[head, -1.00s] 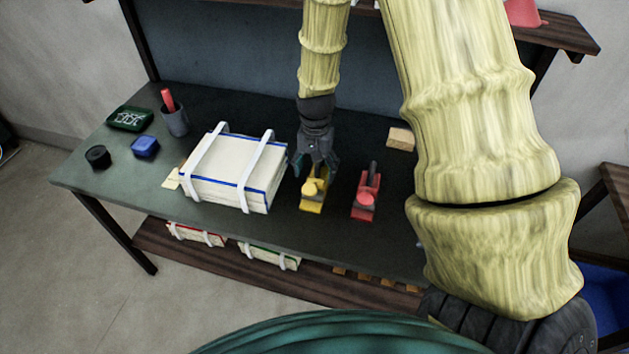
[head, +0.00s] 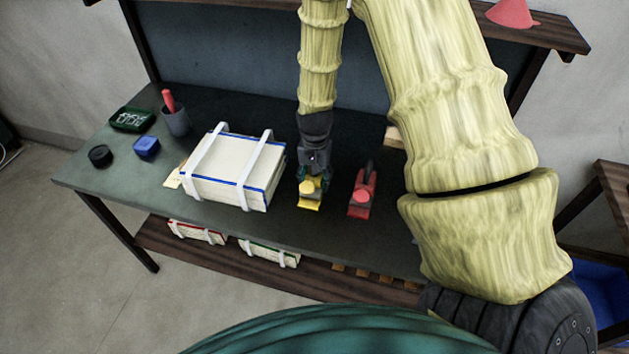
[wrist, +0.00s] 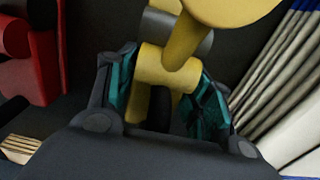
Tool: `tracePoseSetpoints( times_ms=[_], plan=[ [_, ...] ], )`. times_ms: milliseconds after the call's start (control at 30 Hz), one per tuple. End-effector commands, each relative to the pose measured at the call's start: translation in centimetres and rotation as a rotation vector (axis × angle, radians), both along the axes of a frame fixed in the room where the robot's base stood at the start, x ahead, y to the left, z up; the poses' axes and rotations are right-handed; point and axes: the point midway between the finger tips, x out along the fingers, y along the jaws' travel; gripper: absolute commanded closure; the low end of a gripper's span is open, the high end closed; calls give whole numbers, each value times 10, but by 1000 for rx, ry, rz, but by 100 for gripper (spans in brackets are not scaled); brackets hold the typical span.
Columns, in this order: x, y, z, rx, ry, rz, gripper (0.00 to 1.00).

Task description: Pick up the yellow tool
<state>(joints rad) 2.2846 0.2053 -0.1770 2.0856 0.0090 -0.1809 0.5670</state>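The yellow tool (head: 310,197) stands upright on the dark table, right of the bound paper stack. It has a flat base and a rounded knob. My gripper (head: 313,175) is down over its rear part. In the wrist view, the fingers of my gripper (wrist: 163,88) lean inward on both sides of the yellow tool (wrist: 165,65), close against its cross-piece with a dark part between them. They look closed on it, though the exact contact is partly hidden. The tool rests on the table.
A similar red tool (head: 360,196) stands just right; it also shows in the wrist view (wrist: 35,60). The strapped paper stack (head: 232,172) is close on the left. A wooden block (head: 394,137) lies behind. A cup (head: 175,121), blue box (head: 146,146) and green tray (head: 131,119) are far left.

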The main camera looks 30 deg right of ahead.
Motion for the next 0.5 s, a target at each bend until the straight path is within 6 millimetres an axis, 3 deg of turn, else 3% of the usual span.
tracePoseSetpoints(
  times_ms=[33, 233, 500],
  plan=[
    [0, 0, 0, 0, 0, 0, 65],
    [0, 0, 1, 0, 0, 0, 100],
    [0, 0, 2, 0, -1, -1, 100]
  ],
)
